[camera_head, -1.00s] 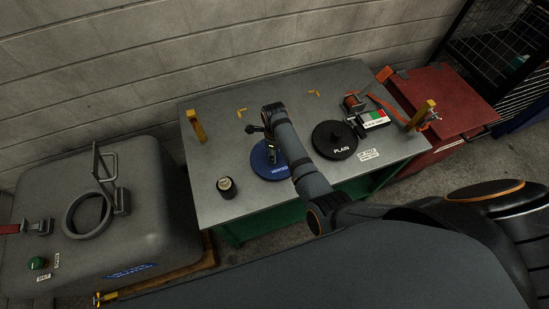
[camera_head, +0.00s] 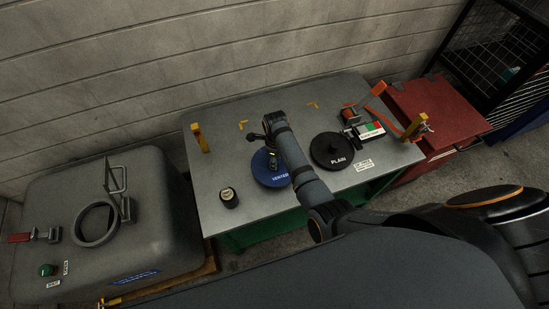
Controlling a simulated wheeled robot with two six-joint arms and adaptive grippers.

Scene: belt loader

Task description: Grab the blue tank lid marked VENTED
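The blue lid (camera_head: 262,173) marked VENTED lies flat on the grey bench top. My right arm comes in from the right and reaches over the lid. My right gripper (camera_head: 272,159) points down at the middle of the lid, where a handle would be hidden by it. The fingers are small and dark, so I cannot tell whether they are open or shut on anything. The arm link covers the lid's right edge. A black lid (camera_head: 328,157) marked PLAIN lies to the right of the arm. My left gripper is not in view.
The bench (camera_head: 225,145) has a small dark canister (camera_head: 229,197) near its front and yellow posts at both ends. A grey tank (camera_head: 155,215) with a round open port stands left. A red cabinet (camera_head: 435,105) stands right. The bench's back left is mostly clear.

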